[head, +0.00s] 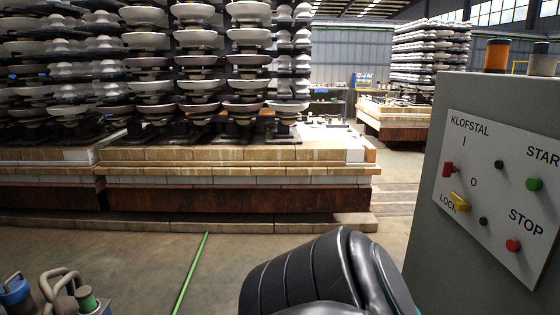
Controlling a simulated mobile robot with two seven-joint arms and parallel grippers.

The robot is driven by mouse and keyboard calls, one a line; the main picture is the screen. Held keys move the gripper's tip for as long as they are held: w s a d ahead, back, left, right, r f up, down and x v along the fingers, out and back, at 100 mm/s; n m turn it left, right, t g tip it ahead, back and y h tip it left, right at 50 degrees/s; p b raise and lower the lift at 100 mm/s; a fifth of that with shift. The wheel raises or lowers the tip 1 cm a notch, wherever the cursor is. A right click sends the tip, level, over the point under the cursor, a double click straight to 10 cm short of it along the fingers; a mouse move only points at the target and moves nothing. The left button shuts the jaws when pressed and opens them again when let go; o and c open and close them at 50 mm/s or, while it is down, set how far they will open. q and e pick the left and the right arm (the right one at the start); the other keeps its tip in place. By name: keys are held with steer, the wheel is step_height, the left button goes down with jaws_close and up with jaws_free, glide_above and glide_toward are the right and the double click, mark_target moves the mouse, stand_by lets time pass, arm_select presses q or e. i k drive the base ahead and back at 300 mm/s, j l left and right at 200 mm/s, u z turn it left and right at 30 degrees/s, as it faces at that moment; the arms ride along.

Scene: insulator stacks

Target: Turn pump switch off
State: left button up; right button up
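A grey control cabinet (425,190) stands at the right and bears a white panel (505,195). The panel has a red switch handle (449,169) near the marks I and O, and a yellow handle (460,202) by the word LOCK. A green button (534,184) sits under START and a red button (513,245) under STOP. Nothing readable is marked as a pump switch. A black ribbed part, seemingly a link of my arm, shows at the bottom centre, left of the cabinet. No gripper fingers are in view.
Stacks of white insulators (155,87) stand on a brick-lined base (220,155) ahead. Another stack (430,50) stands farther back. Blue and green pipe fittings (60,292) are at the lower left. The floor between is open, with a green line (190,272).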

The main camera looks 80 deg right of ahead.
mark_target(449, 169)
steer(key=z, duration=3.8)
